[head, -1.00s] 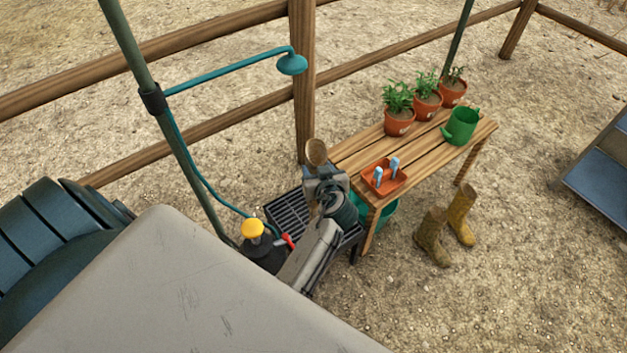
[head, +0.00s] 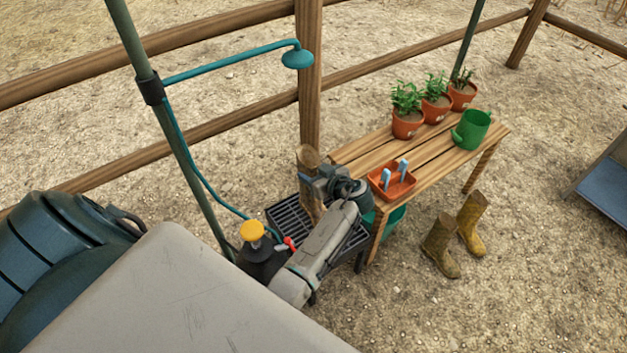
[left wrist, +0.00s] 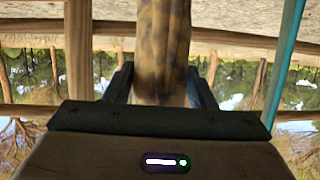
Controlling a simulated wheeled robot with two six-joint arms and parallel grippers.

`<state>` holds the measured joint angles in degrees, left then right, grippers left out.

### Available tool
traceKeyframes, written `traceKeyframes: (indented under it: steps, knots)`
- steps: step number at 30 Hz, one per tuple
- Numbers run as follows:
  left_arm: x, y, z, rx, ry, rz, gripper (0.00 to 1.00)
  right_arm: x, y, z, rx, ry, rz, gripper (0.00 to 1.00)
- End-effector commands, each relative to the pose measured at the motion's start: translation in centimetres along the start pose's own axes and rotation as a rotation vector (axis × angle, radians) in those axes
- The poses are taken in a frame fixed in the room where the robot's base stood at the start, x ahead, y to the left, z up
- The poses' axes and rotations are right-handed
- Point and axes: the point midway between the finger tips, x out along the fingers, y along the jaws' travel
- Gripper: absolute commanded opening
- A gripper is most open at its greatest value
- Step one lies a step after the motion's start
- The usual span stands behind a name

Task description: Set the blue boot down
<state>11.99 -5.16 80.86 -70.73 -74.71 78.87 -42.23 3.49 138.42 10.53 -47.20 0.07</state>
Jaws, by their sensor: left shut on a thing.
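My left gripper (head: 318,188) is shut on a boot (head: 309,158) and holds it upright over the left part of a dark slatted grate (head: 288,214). The boot looks brown and mottled, not blue; its lower end is partly hidden by my arm, so I cannot tell whether it touches the grate. In the left wrist view the boot's spotted tan shaft (left wrist: 160,45) stands between the two fingers (left wrist: 160,85). My right gripper is out of view.
A yellow-topped dark container (head: 252,231) and a shower pole (head: 181,130) stand left of the grate. Open ground lies front right.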

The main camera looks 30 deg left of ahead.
Motion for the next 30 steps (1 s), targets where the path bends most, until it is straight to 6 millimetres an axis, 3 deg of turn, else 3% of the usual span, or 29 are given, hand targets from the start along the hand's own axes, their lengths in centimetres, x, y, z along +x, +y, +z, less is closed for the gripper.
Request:
traceKeyframes:
  steps: [6, 14, 15, 18, 30]
  knots:
    - [1.1, 0.1, 2.7, 0.002, 0.001, 0.0, 0.03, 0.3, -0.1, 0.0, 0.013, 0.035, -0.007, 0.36]
    - [1.1, 0.1, 2.7, 0.0, 0.001, 0.0, 0.03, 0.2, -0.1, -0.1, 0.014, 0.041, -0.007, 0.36]
    - [1.1, 0.0, 2.8, 0.0, 0.0, 0.0, 0.54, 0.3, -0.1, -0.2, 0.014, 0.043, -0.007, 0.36]
    - [1.1, 0.0, 2.8, 0.001, 0.0, 0.0, 0.72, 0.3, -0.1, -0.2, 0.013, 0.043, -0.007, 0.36]
    - [1.2, 0.1, 2.5, 0.001, -0.001, 0.001, 0.72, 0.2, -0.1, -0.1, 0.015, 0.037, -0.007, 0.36]
